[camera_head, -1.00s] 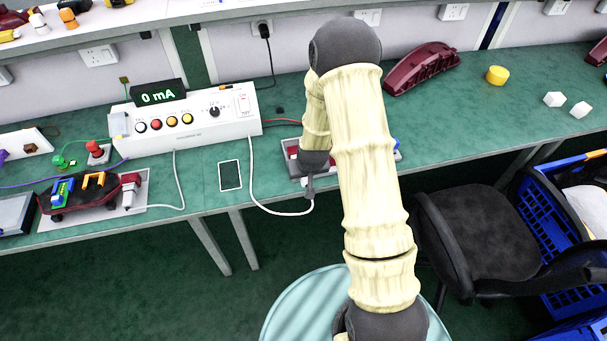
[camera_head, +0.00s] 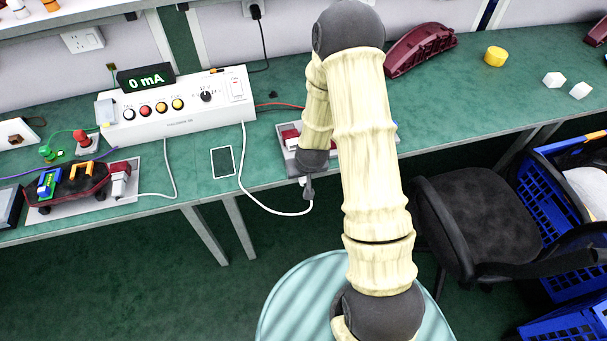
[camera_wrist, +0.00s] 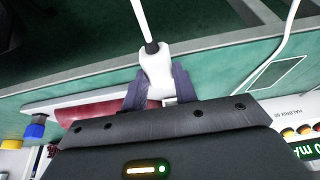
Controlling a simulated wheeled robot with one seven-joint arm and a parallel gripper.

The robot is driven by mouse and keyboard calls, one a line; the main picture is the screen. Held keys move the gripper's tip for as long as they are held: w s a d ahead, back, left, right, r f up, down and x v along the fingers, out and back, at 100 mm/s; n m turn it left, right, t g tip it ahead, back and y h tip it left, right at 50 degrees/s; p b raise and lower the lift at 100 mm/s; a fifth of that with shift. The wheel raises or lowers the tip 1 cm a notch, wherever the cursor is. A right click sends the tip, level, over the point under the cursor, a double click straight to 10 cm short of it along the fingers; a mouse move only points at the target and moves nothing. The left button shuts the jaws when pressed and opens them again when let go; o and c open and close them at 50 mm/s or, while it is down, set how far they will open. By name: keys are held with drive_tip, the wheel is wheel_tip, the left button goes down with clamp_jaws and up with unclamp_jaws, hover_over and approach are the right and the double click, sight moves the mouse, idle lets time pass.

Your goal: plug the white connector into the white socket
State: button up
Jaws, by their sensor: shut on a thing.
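My gripper (camera_wrist: 157,88) is shut on the white connector (camera_wrist: 156,64), which sits between its two dark fingers. A white cable leaves the connector through a dark collar. My arm hides much of this tray.
A white power box (camera_head: 185,108) reading 0 mA stands left on the green bench. An office chair (camera_head: 475,215) and blue crate (camera_head: 545,205) stand right.

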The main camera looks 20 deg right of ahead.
drive_tip(key=shift+w+p, duration=0.35)
drive_tip(key=shift+w, duration=2.45)
drive_tip(key=shift+w, duration=0.25)
drive_tip(key=shift+w, duration=0.95)
drive_tip(key=shift+w+r, duration=0.1)
drive_tip(key=shift+w, duration=0.2)
drive_tip(key=o, duration=1.1)
drive_tip(key=shift+c, duration=0.2)
drive_tip(key=v, duration=1.7)
drive_tip(key=shift+s+b, duration=0.15)
drive_tip(key=shift+b, duration=0.3)
